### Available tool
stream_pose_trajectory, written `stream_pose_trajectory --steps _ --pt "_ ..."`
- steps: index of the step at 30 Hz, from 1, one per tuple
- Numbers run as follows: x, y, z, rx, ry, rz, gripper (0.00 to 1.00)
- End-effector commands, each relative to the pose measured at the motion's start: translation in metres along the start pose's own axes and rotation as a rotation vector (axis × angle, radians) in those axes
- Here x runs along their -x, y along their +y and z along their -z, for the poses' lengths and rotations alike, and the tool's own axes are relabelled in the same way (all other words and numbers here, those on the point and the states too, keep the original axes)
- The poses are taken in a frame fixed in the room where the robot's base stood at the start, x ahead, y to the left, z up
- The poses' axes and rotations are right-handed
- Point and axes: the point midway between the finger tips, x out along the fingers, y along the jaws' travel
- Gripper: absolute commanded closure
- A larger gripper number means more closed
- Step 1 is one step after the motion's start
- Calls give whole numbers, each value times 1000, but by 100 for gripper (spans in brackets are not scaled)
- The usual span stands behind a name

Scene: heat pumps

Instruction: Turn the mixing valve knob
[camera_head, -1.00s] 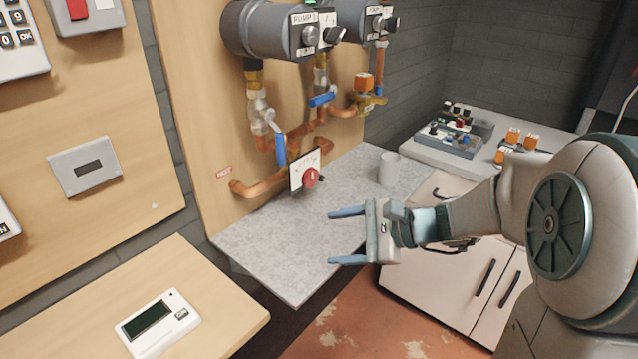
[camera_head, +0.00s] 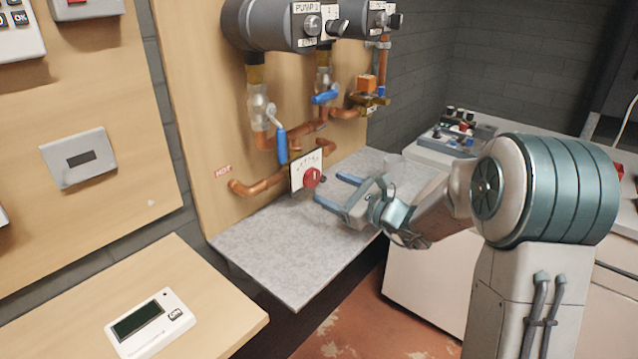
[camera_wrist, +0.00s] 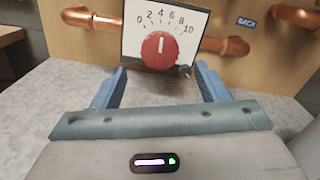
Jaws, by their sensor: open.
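The mixing valve knob (camera_head: 311,177) is round and red, set on a white square scale plate (camera_head: 303,163) in front of copper pipes. In the wrist view the knob (camera_wrist: 159,50) shows a white mark pointing up, near the middle of the 0 to 10 scale on the plate (camera_wrist: 137,30). My gripper (camera_head: 333,189) is open and empty. It is just right of the knob in the head view, with its fingers pointing at it. In the wrist view the knob lies beyond and between the fingertips of my gripper (camera_wrist: 160,80), apart from them.
A grey shelf (camera_head: 290,250) lies below the plate. A blue-handled valve (camera_head: 281,145) hangs left of the plate, and copper pipes (camera_head: 255,187) run beside it.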

Motion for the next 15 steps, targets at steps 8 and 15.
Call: stream_pose_trajectory --steps 8,15 --pt "-41 0 0 1 0 -1 32" --pt "-48 0 0 1 0 1 32"
